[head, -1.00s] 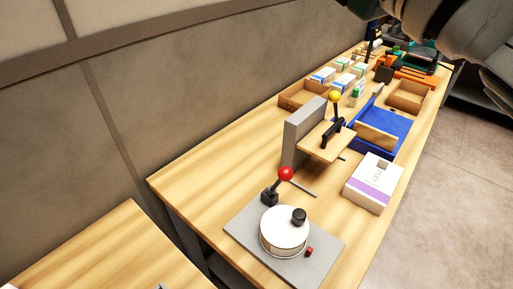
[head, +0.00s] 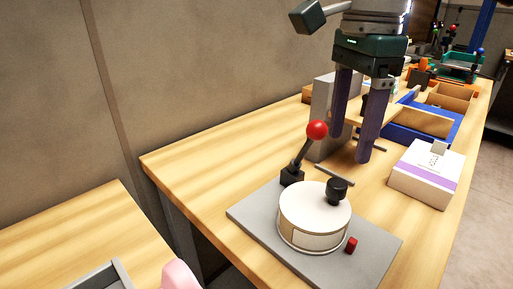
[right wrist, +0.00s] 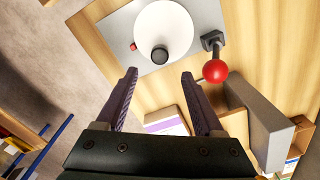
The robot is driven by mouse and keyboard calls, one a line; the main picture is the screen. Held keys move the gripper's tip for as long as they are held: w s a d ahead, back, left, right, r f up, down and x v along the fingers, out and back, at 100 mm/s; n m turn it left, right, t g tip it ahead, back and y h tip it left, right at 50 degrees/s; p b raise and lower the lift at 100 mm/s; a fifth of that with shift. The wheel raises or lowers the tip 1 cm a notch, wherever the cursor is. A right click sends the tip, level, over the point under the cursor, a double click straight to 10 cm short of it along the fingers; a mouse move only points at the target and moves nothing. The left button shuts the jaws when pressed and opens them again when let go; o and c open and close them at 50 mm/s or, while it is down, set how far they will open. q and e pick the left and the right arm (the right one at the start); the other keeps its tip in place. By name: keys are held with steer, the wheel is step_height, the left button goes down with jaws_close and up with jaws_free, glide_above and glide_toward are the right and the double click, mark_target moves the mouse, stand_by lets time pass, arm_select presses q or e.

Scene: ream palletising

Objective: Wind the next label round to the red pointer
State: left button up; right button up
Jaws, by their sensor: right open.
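A round white drum (head: 308,208) with a black knob (head: 337,188) near its rim sits on a grey base plate (head: 250,212). A pale patch bordered by thin lines shows on the drum's side; I cannot tell if it is a label. The small red pointer (head: 351,245) stands on the plate beside the drum, at its right. My right gripper (head: 351,150) is open and empty, fingers down, above and behind the drum. In the right wrist view, the knob (right wrist: 159,54) lies ahead between the open fingertips (right wrist: 159,75), apart from them. My left gripper is not in view.
A lever with a red ball (head: 317,130) stands at the plate's back corner, close to my right gripper. A white ream with a purple band (head: 423,176) lies to the right. A grey upright block (head: 322,112) and a blue tray (head: 455,128) are behind. The bench's left front is clear.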

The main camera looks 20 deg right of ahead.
mark_target(338, 182)
step_height(338, 182, down, 8)
steer(key=shift+a+r, duration=0.1)
jaws_close()
stand_by(0.7)
